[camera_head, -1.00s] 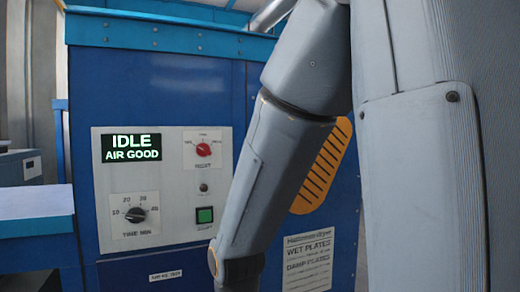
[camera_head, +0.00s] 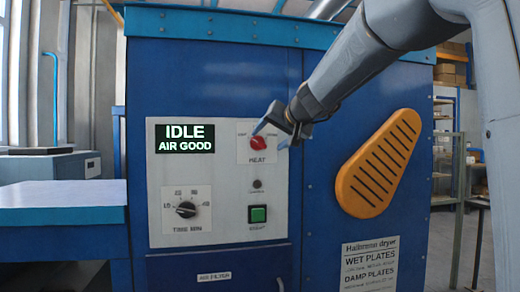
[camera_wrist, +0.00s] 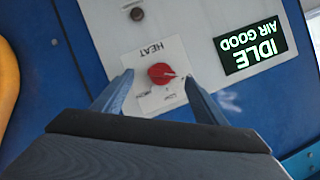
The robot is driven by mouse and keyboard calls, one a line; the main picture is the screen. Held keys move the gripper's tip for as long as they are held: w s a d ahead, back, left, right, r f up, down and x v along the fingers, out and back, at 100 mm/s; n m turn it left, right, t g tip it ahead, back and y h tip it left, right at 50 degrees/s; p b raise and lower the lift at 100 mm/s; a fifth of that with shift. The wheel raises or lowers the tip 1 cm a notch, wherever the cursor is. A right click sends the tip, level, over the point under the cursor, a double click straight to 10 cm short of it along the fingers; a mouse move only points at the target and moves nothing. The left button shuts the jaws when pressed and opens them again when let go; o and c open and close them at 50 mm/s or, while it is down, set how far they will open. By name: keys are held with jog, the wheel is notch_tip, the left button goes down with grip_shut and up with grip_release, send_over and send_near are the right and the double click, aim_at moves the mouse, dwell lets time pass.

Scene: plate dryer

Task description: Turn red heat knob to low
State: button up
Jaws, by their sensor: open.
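The red heat knob (camera_head: 258,143) sits on a white plate marked HEAT on the dryer's control panel. In the wrist view, which is upside down, the knob (camera_wrist: 159,73) shows between my fingers, with a pale pointer mark on its side toward the display. Small setting labels lie along the plate's edge, too small to read surely. My gripper (camera_head: 271,138) is open at the knob, one finger on each side. In the wrist view my gripper (camera_wrist: 157,77) has visible gaps to the knob; I cannot tell how far its tips are from the panel.
The display (camera_head: 185,138) reads IDLE, AIR GOOD. Below the knob are a small dark button (camera_head: 257,184) and a green button (camera_head: 258,214). A black time dial (camera_head: 186,209) is at lower left. A yellow slotted cover (camera_head: 378,163) stands to the right. A blue shelf (camera_head: 62,205) juts out at left.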

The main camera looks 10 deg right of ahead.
aim_at(259, 143)
jog(key=x, duration=0.2)
jog(key=p+x, duration=0.1)
jog(key=x, duration=0.2)
jog(key=r+x, duration=0.1)
jog(key=x, duration=0.1)
jog(key=shift+w, duration=0.55)
jog(key=shift+f, duration=0.1)
jog(key=c, duration=1.1)
